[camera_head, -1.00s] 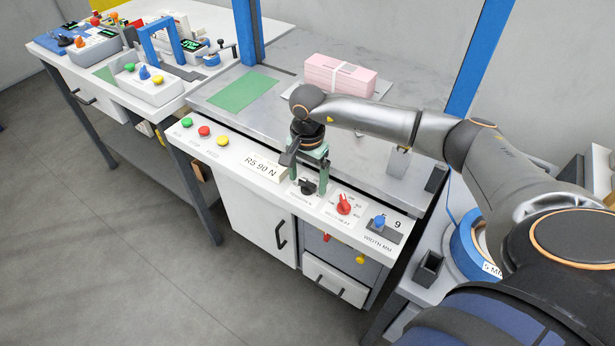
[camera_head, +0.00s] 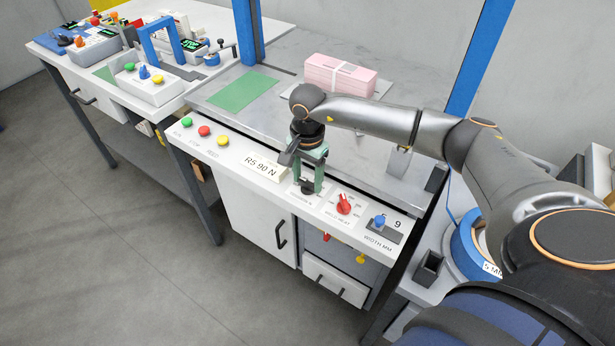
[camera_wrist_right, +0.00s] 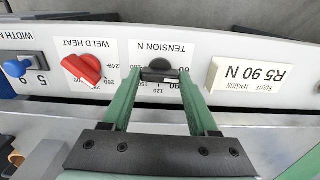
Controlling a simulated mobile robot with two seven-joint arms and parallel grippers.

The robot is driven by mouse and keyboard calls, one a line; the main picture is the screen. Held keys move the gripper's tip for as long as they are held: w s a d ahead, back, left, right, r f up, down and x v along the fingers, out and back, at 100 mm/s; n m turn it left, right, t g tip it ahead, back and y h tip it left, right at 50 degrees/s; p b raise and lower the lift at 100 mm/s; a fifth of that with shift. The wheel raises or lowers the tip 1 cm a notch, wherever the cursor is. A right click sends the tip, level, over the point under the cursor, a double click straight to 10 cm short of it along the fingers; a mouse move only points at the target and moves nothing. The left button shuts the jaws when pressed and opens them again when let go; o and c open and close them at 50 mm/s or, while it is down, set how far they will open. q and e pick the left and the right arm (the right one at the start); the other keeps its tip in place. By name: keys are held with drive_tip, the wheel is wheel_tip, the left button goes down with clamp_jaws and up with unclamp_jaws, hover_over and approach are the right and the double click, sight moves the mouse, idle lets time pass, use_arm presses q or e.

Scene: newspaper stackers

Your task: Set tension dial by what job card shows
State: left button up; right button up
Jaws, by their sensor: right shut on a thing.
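The job card (camera_head: 261,168) is a cream plate reading "R5 90 N" on the white front panel; it shows upside down in the right wrist view (camera_wrist_right: 253,75). The black tension dial (camera_head: 307,189), labelled "TENSION N", sits to its right in the head view. My right gripper (camera_head: 308,185), with green fingers, points down and is shut on the dial knob. In the right wrist view the fingers (camera_wrist_right: 160,76) stand on either side of the black knob (camera_wrist_right: 160,72). They hide parts of the scale, and I cannot read the pointer's exact setting. My left gripper is out of view.
The red weld heat dial (camera_head: 344,204) and blue width control (camera_head: 379,221) are close by on the panel. Green, red and yellow buttons (camera_head: 204,131) line its left. A pink strapped stack (camera_head: 340,75) lies on the metal top behind my arm.

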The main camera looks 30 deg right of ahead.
sight(308, 181)
drive_tip(key=m, duration=0.4)
drive_tip(key=shift+b, duration=0.3)
drive_tip(key=shift+m, duration=2.2)
drive_tip(key=o, duration=1.4)
drive_tip(key=shift+r, duration=0.1)
wheel_tip(308, 181, up, 12)
drive_tip(key=shift+r+b, duration=0.2)
drive_tip(key=shift+b, duration=0.15)
